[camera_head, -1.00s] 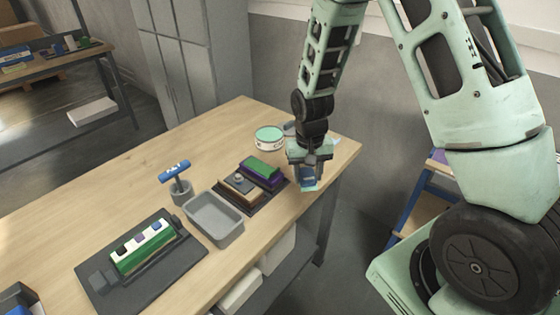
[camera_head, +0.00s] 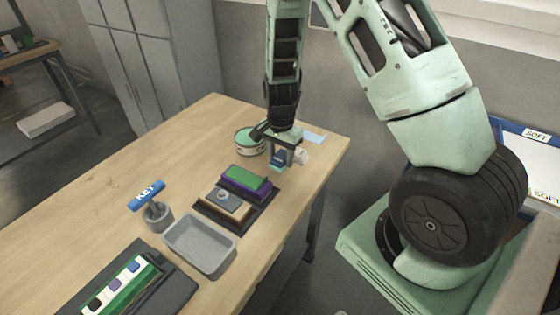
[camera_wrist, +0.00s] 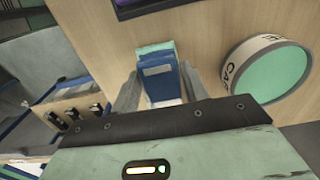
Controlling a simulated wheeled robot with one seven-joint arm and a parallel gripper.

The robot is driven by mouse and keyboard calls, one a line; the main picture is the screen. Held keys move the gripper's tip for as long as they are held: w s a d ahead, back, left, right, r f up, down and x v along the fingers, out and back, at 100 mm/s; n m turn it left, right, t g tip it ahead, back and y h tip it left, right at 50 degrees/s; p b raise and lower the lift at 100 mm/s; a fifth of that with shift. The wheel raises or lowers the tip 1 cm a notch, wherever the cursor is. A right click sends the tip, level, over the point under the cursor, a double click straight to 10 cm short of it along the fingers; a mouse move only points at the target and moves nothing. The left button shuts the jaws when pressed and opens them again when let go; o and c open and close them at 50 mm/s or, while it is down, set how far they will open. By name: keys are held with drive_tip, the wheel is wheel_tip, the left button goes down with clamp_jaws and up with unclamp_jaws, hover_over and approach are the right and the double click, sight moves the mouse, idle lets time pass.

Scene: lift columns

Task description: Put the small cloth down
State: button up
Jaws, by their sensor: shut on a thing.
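My gripper (camera_head: 284,163) is over the far right part of the wooden table, beside the round tin. It is shut on a small folded blue and pale teal piece (camera_wrist: 160,80), which looks like the small cloth. In the wrist view this piece sits between the two grey fingers, with bare wood beyond it. In the head view only a bit of its blue and teal (camera_head: 277,162) shows below my gripper. I cannot tell whether it touches the table. A flat pale blue patch (camera_head: 314,137) lies on the table just behind my gripper.
The green-topped tin (camera_head: 249,142) stands left of my gripper; its label shows in the wrist view (camera_wrist: 235,65).

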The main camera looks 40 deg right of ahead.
sight(280, 157)
drive_tip(key=shift+f, duration=1.4)
drive_tip(key=shift+f, duration=0.2)
drive_tip(key=o, duration=1)
drive_tip(key=shift+o, duration=0.2)
drive_tip(key=shift+r, duration=0.15)
